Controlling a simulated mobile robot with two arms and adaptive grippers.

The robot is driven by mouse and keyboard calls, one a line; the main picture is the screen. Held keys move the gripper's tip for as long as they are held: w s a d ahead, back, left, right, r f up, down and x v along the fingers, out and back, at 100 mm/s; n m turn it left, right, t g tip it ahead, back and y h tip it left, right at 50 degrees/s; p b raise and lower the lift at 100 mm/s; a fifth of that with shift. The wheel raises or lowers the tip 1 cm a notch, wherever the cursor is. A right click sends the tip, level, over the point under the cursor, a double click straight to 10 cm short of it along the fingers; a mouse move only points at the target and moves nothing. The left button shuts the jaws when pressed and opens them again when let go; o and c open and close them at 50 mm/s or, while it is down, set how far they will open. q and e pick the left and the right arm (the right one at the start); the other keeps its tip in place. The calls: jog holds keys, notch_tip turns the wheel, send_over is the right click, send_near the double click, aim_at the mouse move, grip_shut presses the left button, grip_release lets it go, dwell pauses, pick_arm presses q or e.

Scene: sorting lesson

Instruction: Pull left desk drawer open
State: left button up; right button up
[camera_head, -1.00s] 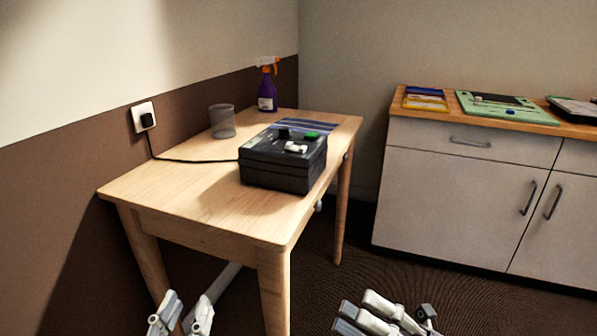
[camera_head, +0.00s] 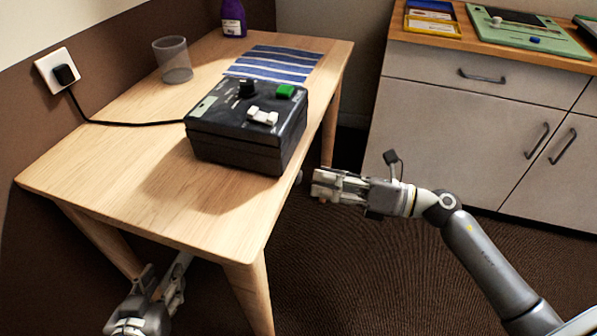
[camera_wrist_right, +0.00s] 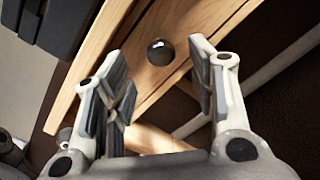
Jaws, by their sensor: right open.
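The wooden desk (camera_head: 95,160) has a small round drawer knob (camera_head: 299,177) on its right-hand side. The drawer front (camera_wrist_right: 185,40) shows in the right wrist view, where a round metallic knob (camera_wrist_right: 160,52) lies between and beyond my fingertips. My right gripper (camera_head: 316,185) is open and points left at the desk side, a short way from the knob. In the right wrist view its fingers (camera_wrist_right: 160,85) stand apart with nothing held. The drawer looks closed. My left gripper (camera_head: 166,270) is low beside the near edge of the desk, fingers apart and empty.
A black control box (camera_head: 240,150), a striped mat (camera_head: 275,64), a grey cup (camera_head: 173,60) and a purple bottle (camera_head: 233,18) stand on the desk. A cable runs to the wall socket (camera_head: 60,70). A cabinet (camera_head: 440,120) stands at right, with open floor before it.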

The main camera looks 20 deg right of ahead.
aim_at(301, 176)
jog(key=x, duration=0.6)
jog(key=shift+c, duration=0.4)
grip_shut()
